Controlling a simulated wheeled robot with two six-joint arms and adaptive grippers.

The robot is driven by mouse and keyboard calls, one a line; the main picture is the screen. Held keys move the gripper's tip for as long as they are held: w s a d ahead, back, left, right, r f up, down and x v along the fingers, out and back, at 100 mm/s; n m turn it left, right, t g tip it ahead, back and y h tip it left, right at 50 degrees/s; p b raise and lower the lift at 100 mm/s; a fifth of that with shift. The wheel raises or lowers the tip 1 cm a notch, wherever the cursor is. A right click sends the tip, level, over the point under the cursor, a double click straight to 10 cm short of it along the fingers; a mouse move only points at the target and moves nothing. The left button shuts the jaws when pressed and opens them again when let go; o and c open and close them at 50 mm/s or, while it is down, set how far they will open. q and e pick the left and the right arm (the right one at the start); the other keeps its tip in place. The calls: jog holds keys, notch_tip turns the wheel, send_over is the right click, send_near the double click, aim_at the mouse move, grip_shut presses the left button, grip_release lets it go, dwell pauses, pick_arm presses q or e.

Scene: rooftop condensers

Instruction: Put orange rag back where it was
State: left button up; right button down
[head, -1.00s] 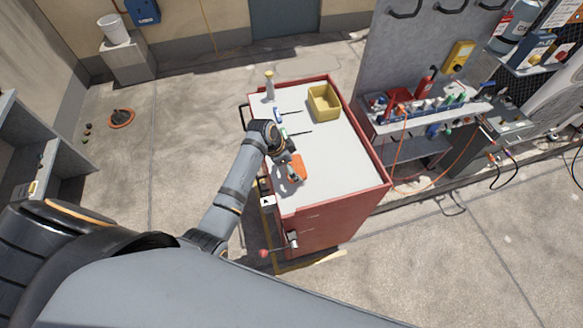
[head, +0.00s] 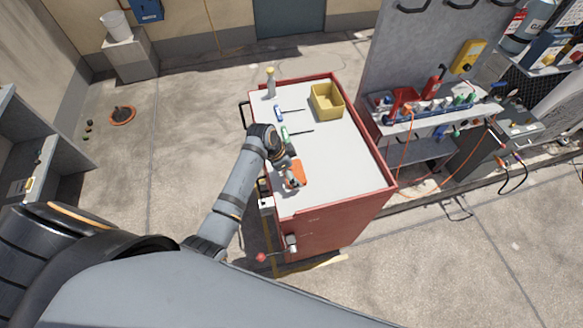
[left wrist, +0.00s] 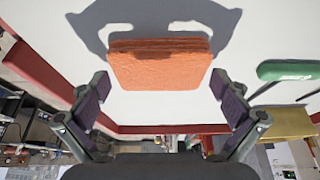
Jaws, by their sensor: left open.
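The orange rag (head: 297,174) lies on the white top of the red cart (head: 330,165), near its front left edge. In the left wrist view the rag (left wrist: 160,64) is a folded orange block on the white surface, ahead of and between the fingers. My left gripper (head: 292,179) is open and over the rag in the head view. In the left wrist view its two fingers (left wrist: 164,100) stand apart on either side, with nothing between the tips that I can see held. My right gripper is not in view.
On the cart top are a yellow bin (head: 326,101), a spray bottle (head: 271,83), a blue-handled screwdriver (head: 279,113) and a green-handled one (head: 285,133). The right and centre of the top are clear.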

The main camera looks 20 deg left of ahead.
pick_arm(q)
jog(key=shift+a+r, duration=0.15)
jog(key=shift+r, duration=0.3)
jog(key=b+v, duration=0.1)
jog(key=v, duration=1)
jog(key=shift+s+a+r, duration=0.1)
jog(key=shift+s, duration=0.05)
